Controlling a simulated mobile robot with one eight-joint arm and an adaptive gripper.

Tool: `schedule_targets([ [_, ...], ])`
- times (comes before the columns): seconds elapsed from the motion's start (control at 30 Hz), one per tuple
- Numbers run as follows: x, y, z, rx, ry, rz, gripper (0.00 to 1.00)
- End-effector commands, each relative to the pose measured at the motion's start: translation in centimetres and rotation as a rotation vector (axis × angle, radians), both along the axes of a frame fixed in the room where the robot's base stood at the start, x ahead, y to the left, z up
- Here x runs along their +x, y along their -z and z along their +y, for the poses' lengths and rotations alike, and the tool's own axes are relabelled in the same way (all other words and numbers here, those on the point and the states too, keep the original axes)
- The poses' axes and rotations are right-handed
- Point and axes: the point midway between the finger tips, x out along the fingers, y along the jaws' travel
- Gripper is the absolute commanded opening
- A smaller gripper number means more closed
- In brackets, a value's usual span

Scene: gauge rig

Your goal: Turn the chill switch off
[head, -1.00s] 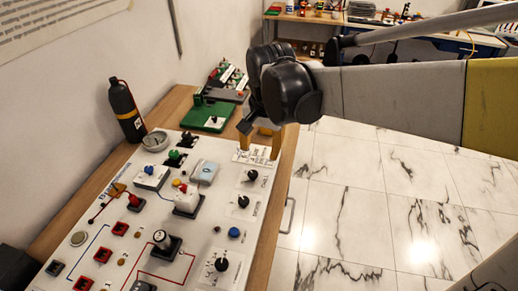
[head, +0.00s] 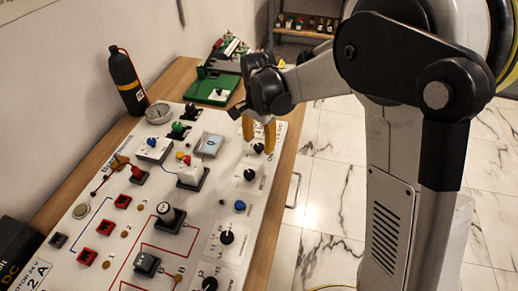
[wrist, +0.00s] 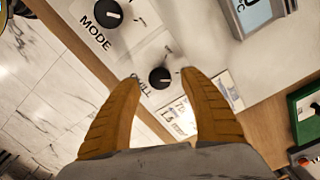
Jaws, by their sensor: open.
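The chill switch is a small black rotary knob (wrist: 160,77) with a white pointer mark, labelled CHILL on the white panel in the wrist view. In the head view the chill knob (head: 258,148) sits near the panel's far right edge. My gripper (wrist: 160,74) is open, its two orange fingers pointing at the panel. In the wrist view the knob lies between the fingertips. In the head view my gripper (head: 259,131) is over the knob; I cannot tell whether the fingers touch it.
The MODE knob (wrist: 108,13) is close beside the chill knob. The white panel (head: 215,215) carries several other knobs, buttons and a gauge (head: 158,112). A green device (head: 212,90) lies behind it, and a black bottle (head: 127,80) stands at the left. Marble floor is right of the table.

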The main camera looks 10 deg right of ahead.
Motion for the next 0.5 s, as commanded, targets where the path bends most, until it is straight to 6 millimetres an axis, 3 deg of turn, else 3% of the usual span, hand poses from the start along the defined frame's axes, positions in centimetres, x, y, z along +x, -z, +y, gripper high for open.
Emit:
schedule_targets([
  [0.13, 0.01, 1.50, -0.01, 0.000, 0.000, 0.000, 0.52],
  [0.47, -0.01, 1.73, -0.01, 0.000, -0.001, 0.000, 0.52],
  [0.5, -0.01, 1.73, -0.01, 0.000, -0.001, 0.000, 0.41],
])
